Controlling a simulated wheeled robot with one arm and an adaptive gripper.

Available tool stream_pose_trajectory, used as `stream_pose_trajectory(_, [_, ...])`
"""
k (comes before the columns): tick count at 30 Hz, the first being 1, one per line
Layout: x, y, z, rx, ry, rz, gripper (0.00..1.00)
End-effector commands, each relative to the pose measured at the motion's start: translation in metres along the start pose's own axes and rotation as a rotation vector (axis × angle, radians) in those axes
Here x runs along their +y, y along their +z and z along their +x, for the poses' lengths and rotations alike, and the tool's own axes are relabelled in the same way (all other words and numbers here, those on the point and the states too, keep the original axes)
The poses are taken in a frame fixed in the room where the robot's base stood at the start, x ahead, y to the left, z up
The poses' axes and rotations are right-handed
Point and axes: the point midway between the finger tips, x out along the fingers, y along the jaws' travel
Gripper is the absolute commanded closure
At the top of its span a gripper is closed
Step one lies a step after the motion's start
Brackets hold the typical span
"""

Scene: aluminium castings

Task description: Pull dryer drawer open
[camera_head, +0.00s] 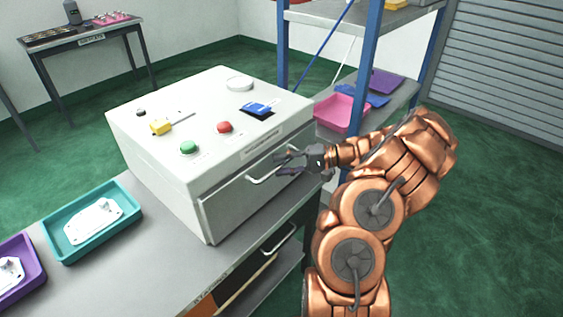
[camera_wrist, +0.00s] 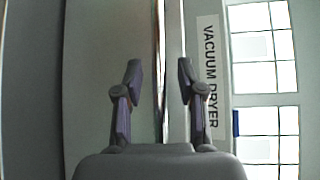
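The vacuum dryer (camera_head: 165,160) is a white box on the bench, with its drawer front (camera_head: 225,210) looking flush with the body. A light bar handle (camera_head: 262,178) runs across the upper part of the drawer front. My gripper (camera_head: 286,161) is at the handle's right end, in front of the drawer. In the wrist view, the two fingers of my gripper (camera_wrist: 159,75) are spread apart, facing the dryer front. The "VACUUM DRYER" label (camera_wrist: 210,70) is right of the fingers.
The dryer's top has a green button (camera_head: 188,147), a red button (camera_head: 224,127) and a yellow item (camera_head: 160,127). A teal tray (camera_head: 62,252) holds a casting on the bench (camera_head: 155,270). A blue-posted shelf (camera_head: 368,60) with a pink bin (camera_head: 340,112) stands behind my arm.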

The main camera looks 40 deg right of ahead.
Motion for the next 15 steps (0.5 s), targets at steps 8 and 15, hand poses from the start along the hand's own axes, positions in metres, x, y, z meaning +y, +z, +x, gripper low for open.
stream_pose_trajectory(8, [0.0006, -0.0004, 0.0043, 0.001, 0.002, -0.001, 0.61])
stream_pose_trajectory(15, [0.0005, -0.0004, 0.0042, 0.001, 0.002, -0.001, 0.77])
